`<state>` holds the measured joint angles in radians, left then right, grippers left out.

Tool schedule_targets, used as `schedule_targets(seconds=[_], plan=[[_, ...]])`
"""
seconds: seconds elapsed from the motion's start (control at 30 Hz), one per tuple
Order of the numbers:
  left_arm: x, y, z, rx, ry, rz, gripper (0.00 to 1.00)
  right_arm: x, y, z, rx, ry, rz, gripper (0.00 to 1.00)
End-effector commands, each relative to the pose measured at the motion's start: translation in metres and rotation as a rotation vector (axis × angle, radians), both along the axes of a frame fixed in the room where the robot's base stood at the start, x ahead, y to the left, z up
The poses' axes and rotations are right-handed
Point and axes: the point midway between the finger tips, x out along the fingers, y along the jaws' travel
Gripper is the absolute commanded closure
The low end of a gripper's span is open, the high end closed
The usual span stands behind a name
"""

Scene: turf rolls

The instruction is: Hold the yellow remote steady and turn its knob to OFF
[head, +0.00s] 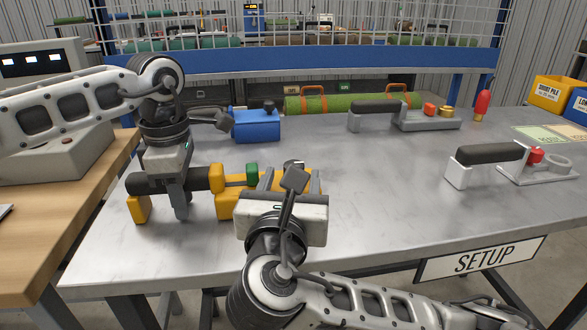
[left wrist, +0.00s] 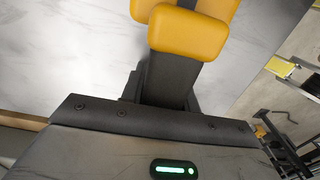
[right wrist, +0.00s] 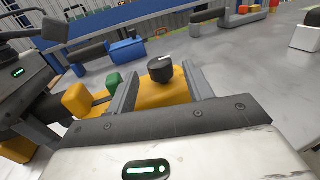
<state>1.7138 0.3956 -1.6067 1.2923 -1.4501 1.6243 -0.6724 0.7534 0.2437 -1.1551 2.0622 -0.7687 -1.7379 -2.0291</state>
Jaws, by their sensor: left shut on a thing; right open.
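The yellow remote (head: 228,204) lies near the front left of the metal table. It has a black grip bar (head: 194,178), a yellow end block (head: 139,208) and a green button (head: 252,173). My left gripper (head: 180,200) is shut on the grip bar; the left wrist view shows a yellow block (left wrist: 182,32) just beyond its fingers. My right gripper (right wrist: 160,90) is open over the remote's yellow body (right wrist: 160,96). The dark knob (right wrist: 160,69) with a pale pointer line stands between its fingers, with visible gaps. I cannot read any OFF marking.
Two grey tools with black handles (head: 425,124) (head: 495,153) and a red bottle (head: 482,106) are to the right. The table's middle is clear.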

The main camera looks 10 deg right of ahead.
Motion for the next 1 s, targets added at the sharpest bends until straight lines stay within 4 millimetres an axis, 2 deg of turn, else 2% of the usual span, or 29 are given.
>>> schedule_targets(seconds=[0.03, 0.2, 0.4, 0.57, 0.87, 0.9, 0.97, 1.0], plan=[[-0.002, 0.000, -0.006, 0.005, 0.010, -0.002, 1.00, -0.012, 0.004, -0.001, 0.006, 0.002, 0.005, 0.48], [-0.002, 0.000, -0.006, 0.004, 0.010, -0.002, 1.00, -0.046, 0.014, -0.001, 0.004, 0.002, 0.005, 0.48], [-0.002, 0.000, -0.006, 0.004, 0.010, -0.002, 1.00, -0.071, 0.020, -0.001, 0.003, 0.000, 0.002, 0.48], [-0.002, 0.000, -0.006, 0.005, 0.010, -0.001, 1.00, -0.077, 0.021, 0.000, 0.002, -0.001, -0.001, 0.48], [-0.002, 0.000, -0.006, 0.005, 0.010, -0.001, 1.00, -0.077, 0.021, 0.000, 0.002, -0.001, -0.001, 0.48], [-0.002, 0.000, -0.006, 0.005, 0.010, -0.001, 0.64, -0.077, 0.021, 0.000, 0.002, -0.001, -0.001, 0.48], [-0.001, 0.000, -0.006, 0.004, 0.009, -0.001, 0.47, -0.077, 0.021, 0.000, 0.002, -0.001, -0.001, 0.48], [-0.001, 0.000, -0.005, 0.004, 0.008, -0.001, 0.44, -0.077, 0.021, 0.000, 0.002, -0.001, -0.001, 0.48]])
